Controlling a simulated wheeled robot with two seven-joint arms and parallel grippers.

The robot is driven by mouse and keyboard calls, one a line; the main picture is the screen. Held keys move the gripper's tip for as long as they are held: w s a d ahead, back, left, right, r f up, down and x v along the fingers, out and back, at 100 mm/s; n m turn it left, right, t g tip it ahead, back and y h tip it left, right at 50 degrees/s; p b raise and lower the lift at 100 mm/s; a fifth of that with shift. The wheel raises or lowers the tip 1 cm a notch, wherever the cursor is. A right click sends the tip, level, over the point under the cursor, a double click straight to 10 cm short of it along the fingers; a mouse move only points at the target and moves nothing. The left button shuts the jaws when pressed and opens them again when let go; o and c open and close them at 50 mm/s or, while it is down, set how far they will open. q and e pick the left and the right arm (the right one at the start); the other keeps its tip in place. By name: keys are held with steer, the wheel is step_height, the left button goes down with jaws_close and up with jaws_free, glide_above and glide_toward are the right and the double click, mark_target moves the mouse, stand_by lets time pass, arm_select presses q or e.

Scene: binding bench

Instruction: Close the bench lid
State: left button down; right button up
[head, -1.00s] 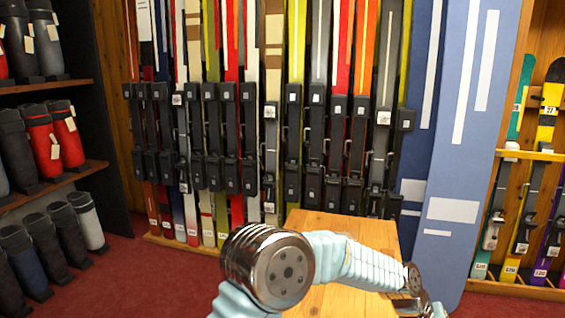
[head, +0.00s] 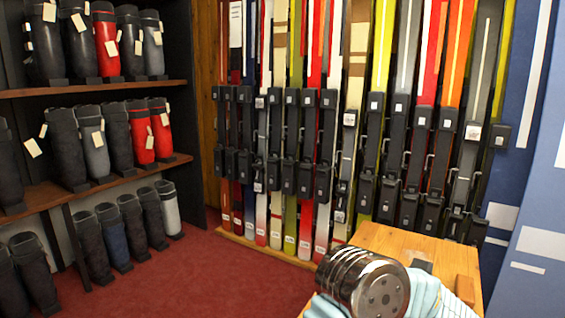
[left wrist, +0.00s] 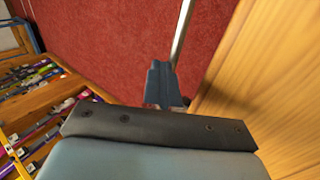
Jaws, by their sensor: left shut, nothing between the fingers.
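The wooden bench (head: 390,240) shows at the lower right of the head view, partly hidden by one of my arms. A dark patch (head: 421,265) and a small wooden block (head: 465,288) show on its top. I cannot tell the lid from the rest of the bench or how far open it stands. In the left wrist view a wooden face (left wrist: 265,85), probably the bench, fills the right side. My left gripper (left wrist: 160,68) is shut and empty, close to the left of this wood; I cannot tell if they touch. My right gripper is not in view.
Boot shelves (head: 95,90) stand at the left and a rack of skis (head: 300,140) along the back wall. Red carpet (head: 225,275) is clear left of the bench. A thin metal rod (left wrist: 183,30) shows beyond my left gripper; what it belongs to is unclear.

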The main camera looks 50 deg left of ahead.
arm_select(q)
step_height(320, 180, up, 14)
steer(key=a+p, duration=0.2)
steer(key=p, duration=0.1)
steer(key=shift+s+a+f+p, duration=0.15)
steer(key=shift+s+a+p, duration=0.15)
steer(key=shift+s+a, duration=0.1)
